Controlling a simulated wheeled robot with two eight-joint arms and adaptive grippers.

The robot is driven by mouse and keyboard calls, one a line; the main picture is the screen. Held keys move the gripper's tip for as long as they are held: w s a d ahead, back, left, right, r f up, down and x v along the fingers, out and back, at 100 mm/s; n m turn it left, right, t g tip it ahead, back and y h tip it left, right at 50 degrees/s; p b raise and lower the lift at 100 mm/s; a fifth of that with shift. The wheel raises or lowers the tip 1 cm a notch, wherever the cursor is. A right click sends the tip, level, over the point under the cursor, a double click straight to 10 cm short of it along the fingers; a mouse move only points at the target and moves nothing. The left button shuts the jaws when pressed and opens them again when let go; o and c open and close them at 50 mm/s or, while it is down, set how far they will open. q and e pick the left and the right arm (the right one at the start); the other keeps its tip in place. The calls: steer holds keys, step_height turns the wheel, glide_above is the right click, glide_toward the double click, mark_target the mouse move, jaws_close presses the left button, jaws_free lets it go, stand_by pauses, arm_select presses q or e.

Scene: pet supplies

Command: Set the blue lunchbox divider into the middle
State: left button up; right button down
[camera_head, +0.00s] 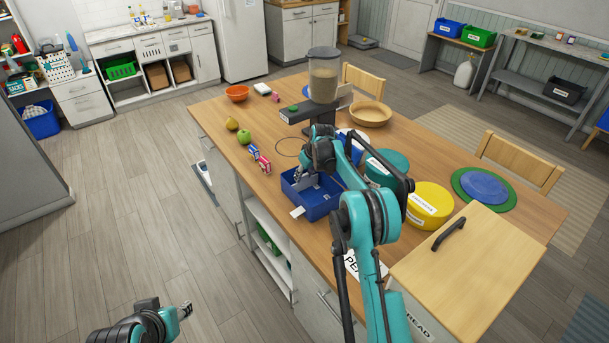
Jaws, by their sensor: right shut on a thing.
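The blue lunchbox (313,209) stands open near the table's left edge, with a pale tab or label at its front corner. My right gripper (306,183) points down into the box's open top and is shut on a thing. A blue piece that looks like the divider (318,186) shows at its fingers, inside the box. The piece's lower edge and exact seating cannot be made out. My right arm hides part of the box's far right side. My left gripper (187,310) is low at the lower left, over the floor, away from the table; its jaws are too small to read.
On the table (215,125) are green and yellow fruit (243,137), small striped boxes (259,158), a food dispenser (323,75), teal (387,165) and yellow (430,204) tubs, and a breadbox (470,265).

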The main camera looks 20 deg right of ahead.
steer(key=s, duration=0.1)
steer(key=s+d, duration=0.1)
steer(key=s, duration=0.1)
steer(key=s+b, duration=0.1)
steer(key=shift+s+d, duration=0.35)
steer(key=shift+s, duration=0.05)
steer(key=c, duration=1)
jaws_free()
steer(key=shift+o, duration=0.2)
steer(key=shift+r, duration=0.1)
steer(key=v, duration=1.1)
steer(key=shift+s+r, duration=0.2)
steer(key=shift+r, duration=0.15)
